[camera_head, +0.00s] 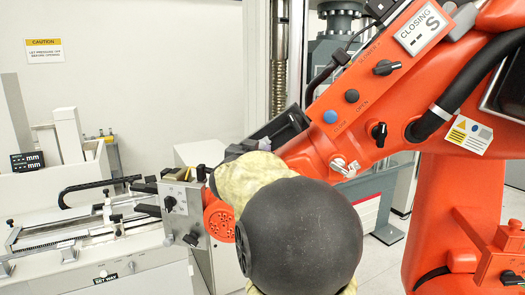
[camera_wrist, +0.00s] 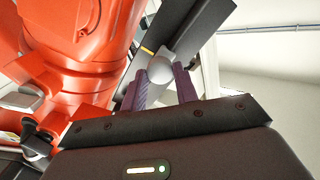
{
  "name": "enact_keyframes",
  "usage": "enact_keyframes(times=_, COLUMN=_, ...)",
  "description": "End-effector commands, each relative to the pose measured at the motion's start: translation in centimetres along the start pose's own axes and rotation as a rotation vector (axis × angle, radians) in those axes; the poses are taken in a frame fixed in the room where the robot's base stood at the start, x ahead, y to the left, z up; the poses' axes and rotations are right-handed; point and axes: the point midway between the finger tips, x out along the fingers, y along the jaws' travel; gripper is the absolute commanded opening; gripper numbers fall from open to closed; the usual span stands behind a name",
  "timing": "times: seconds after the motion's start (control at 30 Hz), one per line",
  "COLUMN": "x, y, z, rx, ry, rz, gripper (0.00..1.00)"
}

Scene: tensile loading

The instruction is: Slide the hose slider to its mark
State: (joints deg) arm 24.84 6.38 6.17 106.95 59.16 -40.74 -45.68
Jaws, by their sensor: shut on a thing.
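In the wrist view, my gripper (camera_wrist: 163,88) has its two purple-grey fingers on either side of a pale grey round knob (camera_wrist: 162,68), and is shut on it. The knob stands at a dark flat bar (camera_wrist: 197,32) and appears to be the hose slider's handle. A short yellow line (camera_wrist: 148,48), perhaps the mark, shows on the dark part just left of the knob. The knob's base and contact with the bar are hidden. In the head view my own arm blocks the fingers and knob.
The orange machine (camera_head: 445,80) with knobs, a blue button (camera_head: 330,117) and a thick black hose (camera_head: 465,85) fills the right side. It is close on the left in the wrist view (camera_wrist: 75,40). A white bench instrument (camera_head: 95,255) stands at the left.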

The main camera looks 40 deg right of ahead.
Motion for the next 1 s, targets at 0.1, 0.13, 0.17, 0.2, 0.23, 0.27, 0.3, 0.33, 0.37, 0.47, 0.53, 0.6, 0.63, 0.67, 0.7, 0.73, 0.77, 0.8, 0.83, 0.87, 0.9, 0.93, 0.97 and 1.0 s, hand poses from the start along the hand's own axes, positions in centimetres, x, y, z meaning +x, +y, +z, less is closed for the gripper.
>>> enact_keyframes(times=0.1, x=-0.1, y=-0.1, z=-0.1, rx=0.001, ry=0.001, rz=-0.003, gripper=0.00)
enact_keyframes(times=0.13, x=-0.1, y=-0.1, z=-0.1, rx=0.001, ry=0.001, rz=-0.003, gripper=0.00)
enact_keyframes(times=0.17, x=-0.1, y=-0.1, z=-0.1, rx=0.001, ry=0.001, rz=-0.003, gripper=0.00)
enact_keyframes(times=0.2, x=-0.1, y=-0.1, z=0.0, rx=0.001, ry=0.001, rz=-0.003, gripper=0.00)
enact_keyframes(times=0.23, x=-0.1, y=-0.1, z=0.0, rx=0.001, ry=0.001, rz=-0.003, gripper=0.00)
enact_keyframes(times=0.27, x=-0.1, y=-0.1, z=0.0, rx=0.001, ry=0.001, rz=-0.003, gripper=0.33)
enact_keyframes(times=0.3, x=-0.1, y=-0.1, z=0.0, rx=0.001, ry=0.000, rz=-0.003, gripper=0.41)
enact_keyframes(times=0.33, x=-0.1, y=-0.1, z=0.0, rx=0.001, ry=0.000, rz=-0.003, gripper=0.47)
enact_keyframes(times=0.37, x=-0.1, y=-0.1, z=0.0, rx=0.001, ry=0.000, rz=-0.002, gripper=0.52)
enact_keyframes(times=0.47, x=0.0, y=0.0, z=0.0, rx=0.001, ry=0.000, rz=-0.001, gripper=0.52)
enact_keyframes(times=0.53, x=0.0, y=0.0, z=0.0, rx=0.001, ry=0.000, rz=0.000, gripper=0.52)
enact_keyframes(times=0.6, x=0.0, y=0.0, z=0.0, rx=0.001, ry=0.000, rz=0.000, gripper=0.52)
enact_keyframes(times=0.63, x=0.0, y=0.0, z=0.0, rx=0.001, ry=0.000, rz=0.000, gripper=0.52)
enact_keyframes(times=0.67, x=-0.1, y=0.0, z=0.0, rx=0.001, ry=0.000, rz=0.000, gripper=0.52)
enact_keyframes(times=0.7, x=-0.2, y=0.0, z=0.1, rx=0.001, ry=0.000, rz=0.000, gripper=0.52)
enact_keyframes(times=0.73, x=-0.4, y=0.0, z=0.1, rx=0.001, ry=0.000, rz=-0.001, gripper=0.52)
enact_keyframes(times=0.77, x=-0.6, y=0.0, z=0.1, rx=0.001, ry=0.000, rz=-0.001, gripper=0.52)
enact_keyframes(times=0.8, x=-0.9, y=0.0, z=0.1, rx=0.002, ry=0.000, rz=-0.001, gripper=0.52)
enact_keyframes(times=0.83, x=-1.3, y=0.0, z=0.1, rx=0.003, ry=0.000, rz=-0.001, gripper=0.52)
enact_keyframes(times=0.87, x=-1.7, y=0.0, z=0.1, rx=0.003, ry=0.001, rz=-0.001, gripper=0.52)
enact_keyframes(times=0.9, x=-2.3, y=0.0, z=0.1, rx=0.002, ry=0.002, rz=-0.002, gripper=0.52)
enact_keyframes(times=0.93, x=-2.8, y=0.0, z=0.2, rx=0.002, ry=0.001, rz=-0.002, gripper=0.52)
enact_keyframes(times=0.97, x=-3.3, y=0.0, z=0.2, rx=0.003, ry=0.001, rz=-0.003, gripper=0.52)
enact_keyframes(times=1.0, x=-4.1, y=-0.1, z=0.2, rx=0.003, ry=0.002, rz=-0.004, gripper=0.52)
